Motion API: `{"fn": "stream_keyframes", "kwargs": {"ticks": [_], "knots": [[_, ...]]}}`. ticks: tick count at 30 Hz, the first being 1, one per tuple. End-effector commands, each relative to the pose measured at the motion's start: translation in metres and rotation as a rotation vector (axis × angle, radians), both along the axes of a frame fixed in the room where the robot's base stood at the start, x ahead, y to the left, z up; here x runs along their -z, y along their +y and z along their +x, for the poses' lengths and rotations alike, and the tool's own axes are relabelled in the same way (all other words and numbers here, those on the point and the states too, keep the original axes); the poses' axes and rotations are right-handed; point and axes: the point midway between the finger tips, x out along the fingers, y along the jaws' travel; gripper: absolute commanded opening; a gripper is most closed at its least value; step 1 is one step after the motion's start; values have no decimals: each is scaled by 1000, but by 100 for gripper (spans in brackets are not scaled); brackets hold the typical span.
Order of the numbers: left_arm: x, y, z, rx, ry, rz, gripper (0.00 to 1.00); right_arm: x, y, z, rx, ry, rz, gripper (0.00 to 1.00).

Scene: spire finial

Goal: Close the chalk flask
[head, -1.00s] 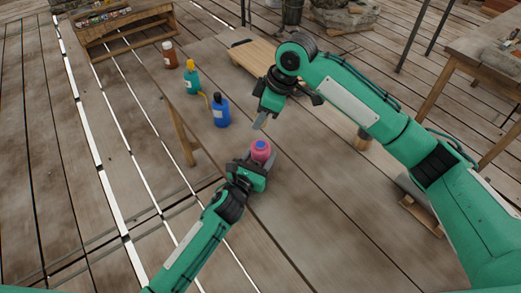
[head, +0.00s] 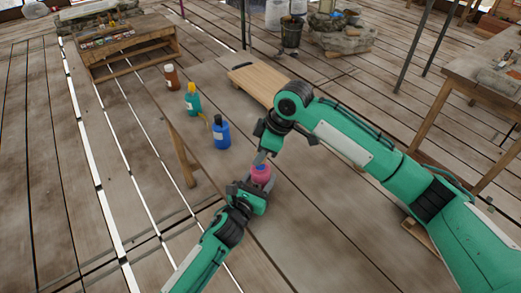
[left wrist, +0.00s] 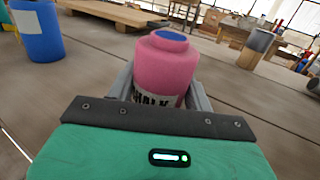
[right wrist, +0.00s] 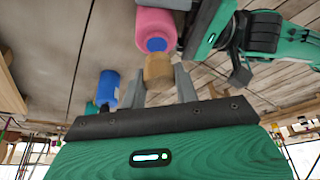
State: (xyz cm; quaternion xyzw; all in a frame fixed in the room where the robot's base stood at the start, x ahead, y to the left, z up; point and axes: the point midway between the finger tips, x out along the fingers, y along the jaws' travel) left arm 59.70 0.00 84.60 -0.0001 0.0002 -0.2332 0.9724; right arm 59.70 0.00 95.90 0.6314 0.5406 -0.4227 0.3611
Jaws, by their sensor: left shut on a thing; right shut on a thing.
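The chalk flask (head: 260,176) is pink with a blue top and stands upright on the table. Its label reading CHALK shows in the left wrist view (left wrist: 165,72). My left gripper (head: 252,188) is shut around the flask's body from the near side. My right gripper (head: 262,158) is above the flask, pointing down. In the right wrist view its fingers are shut on a tan cork-like stopper (right wrist: 158,68). The stopper is close to the flask's blue top (right wrist: 155,45); I cannot tell whether they touch. The stopper is not clear in the head view.
A blue bottle (head: 220,134), a teal bottle with a yellow cap (head: 192,103) and a brown bottle (head: 171,79) stand along the table's left edge. A wooden board (head: 260,83) lies behind. A dark-topped cylinder (left wrist: 257,45) stands beyond the flask. The table right of the flask is clear.

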Motion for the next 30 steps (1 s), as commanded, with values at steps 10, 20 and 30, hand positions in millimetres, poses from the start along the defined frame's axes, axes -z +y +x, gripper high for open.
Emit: {"fn": "stream_keyframes", "kwargs": {"ticks": [10, 20, 30], "knots": [[0, 0, 0, 0, 0, 0, 10, 14, 0, 0, 1, 0, 0, 6], [0, 0, 0, 0, 0, 0, 10, 14, 0, 0, 0, 0, 0, 6], [0, 0, 0, 0, 1, 0, 10, 18, 0, 0, 1, 0, 0, 6]]}}
